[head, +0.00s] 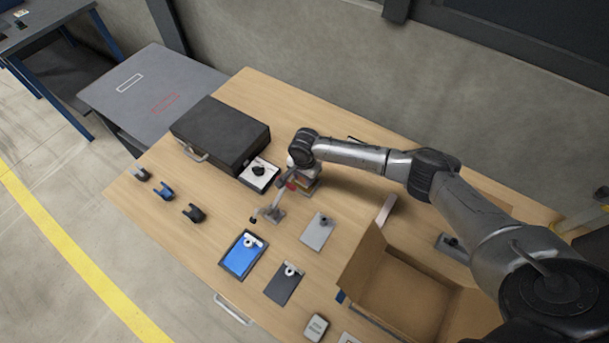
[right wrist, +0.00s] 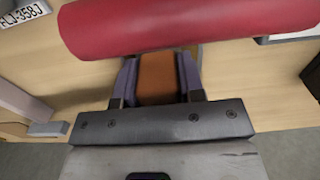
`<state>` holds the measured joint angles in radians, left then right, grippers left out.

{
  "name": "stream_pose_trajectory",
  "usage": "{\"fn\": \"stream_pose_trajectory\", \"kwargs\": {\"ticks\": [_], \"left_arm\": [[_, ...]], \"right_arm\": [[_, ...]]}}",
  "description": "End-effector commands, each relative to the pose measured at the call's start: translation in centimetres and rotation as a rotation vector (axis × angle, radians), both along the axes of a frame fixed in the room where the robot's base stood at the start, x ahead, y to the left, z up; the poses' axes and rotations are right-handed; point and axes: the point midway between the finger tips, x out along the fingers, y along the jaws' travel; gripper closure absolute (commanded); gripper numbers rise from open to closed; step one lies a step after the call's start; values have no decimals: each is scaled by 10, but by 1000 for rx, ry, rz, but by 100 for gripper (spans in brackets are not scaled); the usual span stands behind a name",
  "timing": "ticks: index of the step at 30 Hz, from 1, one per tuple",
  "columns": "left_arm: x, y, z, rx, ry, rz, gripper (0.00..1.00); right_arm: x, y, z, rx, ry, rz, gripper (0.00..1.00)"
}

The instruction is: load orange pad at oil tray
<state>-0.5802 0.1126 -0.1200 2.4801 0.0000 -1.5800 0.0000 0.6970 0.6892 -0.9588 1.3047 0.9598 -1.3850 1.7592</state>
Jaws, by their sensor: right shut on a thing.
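My right gripper (head: 303,178) is over the far middle of the wooden table, with its jaws partly hidden by the wrist in the head view. In the right wrist view its two fingers (right wrist: 157,80) are shut on the orange pad (right wrist: 157,78), one on each side. The pad's far end is hidden behind a red cylinder (right wrist: 170,25). A blue tray (head: 239,257), a dark plate (head: 280,290) and a grey plate (head: 315,237) lie nearer the front, each with a small fitting; I cannot tell which is the oil tray. My left gripper is not in view.
A black case (head: 220,132) stands at the back left beside a small box with a black knob (head: 259,172). A metal fixture (head: 270,214) stands close to my gripper. An open cardboard box (head: 395,290) is at right. Several small clips (head: 163,191) lie at left.

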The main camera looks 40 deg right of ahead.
Motion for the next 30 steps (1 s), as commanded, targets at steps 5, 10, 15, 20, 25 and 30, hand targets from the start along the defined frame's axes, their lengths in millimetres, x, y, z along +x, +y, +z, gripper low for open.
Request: {"fn": "stream_pose_trajectory", "kwargs": {"ticks": [5,10,15,20,25,30], "left_arm": [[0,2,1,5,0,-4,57],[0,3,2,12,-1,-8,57],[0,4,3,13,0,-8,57],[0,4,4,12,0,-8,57],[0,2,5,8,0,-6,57],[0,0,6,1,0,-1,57]], "right_arm": [[0,0,0,0,0,0,83],[0,0,0,0,0,0,83],[0,0,-1,0,0,0,83],[0,0,-1,0,0,0,83],[0,0,-1,0,1,0,83],[-1,0,-2,0,1,0,83]]}}
